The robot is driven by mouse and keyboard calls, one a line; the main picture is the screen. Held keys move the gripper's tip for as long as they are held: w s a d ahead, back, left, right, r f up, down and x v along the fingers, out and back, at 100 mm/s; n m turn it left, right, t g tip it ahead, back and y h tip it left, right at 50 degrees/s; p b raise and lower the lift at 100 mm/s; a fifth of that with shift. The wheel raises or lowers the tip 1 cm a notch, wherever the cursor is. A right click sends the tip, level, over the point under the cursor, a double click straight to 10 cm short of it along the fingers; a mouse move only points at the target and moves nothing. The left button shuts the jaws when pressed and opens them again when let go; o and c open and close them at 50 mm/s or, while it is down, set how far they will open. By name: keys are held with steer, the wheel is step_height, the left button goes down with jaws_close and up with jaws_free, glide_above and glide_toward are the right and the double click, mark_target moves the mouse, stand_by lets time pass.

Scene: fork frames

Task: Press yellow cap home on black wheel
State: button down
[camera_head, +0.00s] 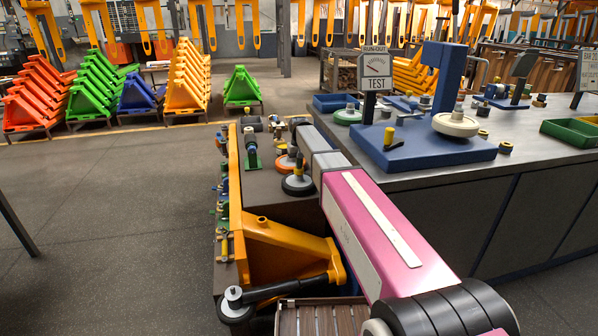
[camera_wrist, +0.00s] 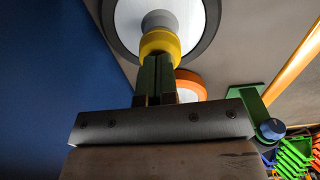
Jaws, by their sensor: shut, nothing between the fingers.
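The black wheel (camera_head: 298,187) lies flat on the cart top in the head view, with a pale face. In the wrist view its dark rim and white face (camera_wrist: 197,20) fill the top. In the head view I cannot make out the fingers.
An orange wheel (camera_wrist: 190,84) lies close by, and a green stand (camera_wrist: 246,101) is further right. In the head view, a steel bench (camera_head: 430,170) with a blue test stand (camera_head: 432,153) is right of the cart. Open floor (camera_head: 110,210) lies left.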

steer(key=shift+f, duration=0.2)
steer(key=shift+r, duration=3.1)
steer(key=s+d+f, duration=0.5)
steer(key=s+f, duration=0.1)
steer(key=s, duration=0.5)
steer(key=s+d+f+m, duration=0.1)
steer(key=s+d+f, duration=0.5)
steer(key=s, duration=0.5)
steer(key=s+d+f+m, duration=0.1)
steer(key=s+d+f, duration=0.4)
steer(key=s, duration=0.6)
step_height(320, 180, down, 2)
steer(key=shift+s+d+f, duration=0.15)
steer(key=shift+s+d, duration=0.1)
steer(key=shift+s, duration=0.05)
